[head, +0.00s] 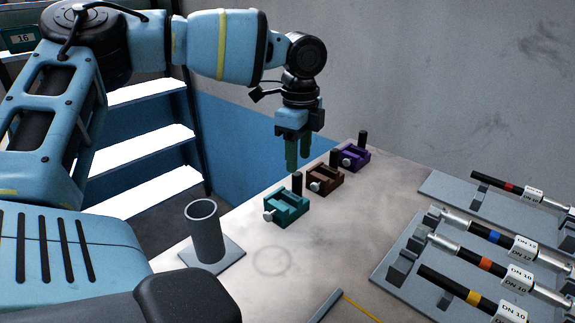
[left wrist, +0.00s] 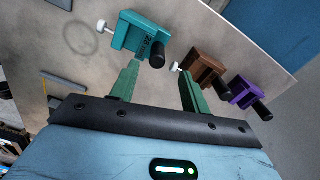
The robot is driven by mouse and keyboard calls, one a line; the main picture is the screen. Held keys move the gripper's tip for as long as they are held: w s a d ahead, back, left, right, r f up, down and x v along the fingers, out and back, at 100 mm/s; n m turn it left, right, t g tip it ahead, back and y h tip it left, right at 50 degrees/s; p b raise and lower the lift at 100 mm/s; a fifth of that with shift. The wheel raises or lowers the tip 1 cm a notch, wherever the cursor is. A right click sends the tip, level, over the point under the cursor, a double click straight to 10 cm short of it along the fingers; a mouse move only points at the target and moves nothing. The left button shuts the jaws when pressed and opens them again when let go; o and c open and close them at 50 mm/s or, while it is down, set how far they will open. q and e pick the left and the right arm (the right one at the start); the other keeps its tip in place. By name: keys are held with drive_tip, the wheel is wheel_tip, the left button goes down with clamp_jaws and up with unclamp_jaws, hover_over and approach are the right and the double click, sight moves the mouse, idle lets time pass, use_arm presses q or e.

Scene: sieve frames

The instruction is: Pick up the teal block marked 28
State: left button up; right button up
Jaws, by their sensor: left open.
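The teal block (head: 287,209) marked 28 sits on the grey table, with a pale knob on its left and a black post at its back. It also shows in the left wrist view (left wrist: 128,33), where its number is partly readable. My left gripper (head: 298,168) points down with its green fingers apart and empty, above and slightly behind the teal block. In the left wrist view the left gripper's fingers (left wrist: 158,70) spread below the teal and brown blocks, touching neither as far as I can tell. My right gripper is not in view.
A brown block (head: 325,179) and a purple block (head: 352,158) stand in a row behind the teal one. A grey tube on a square base (head: 205,235) stands at the left. Racks of labelled rods (head: 485,255) fill the right. The front middle of the table is mostly clear.

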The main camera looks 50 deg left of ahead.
sight(298, 174)
use_arm(q)
drive_tip(key=shift+s+d+f, duration=0.1)
drive_tip(key=shift+f, duration=1.2)
drive_tip(key=shift+s+f, duration=0.1)
drive_tip(key=shift+f, duration=1.15)
drive_tip(key=shift+c, duration=0.4)
clamp_jaws()
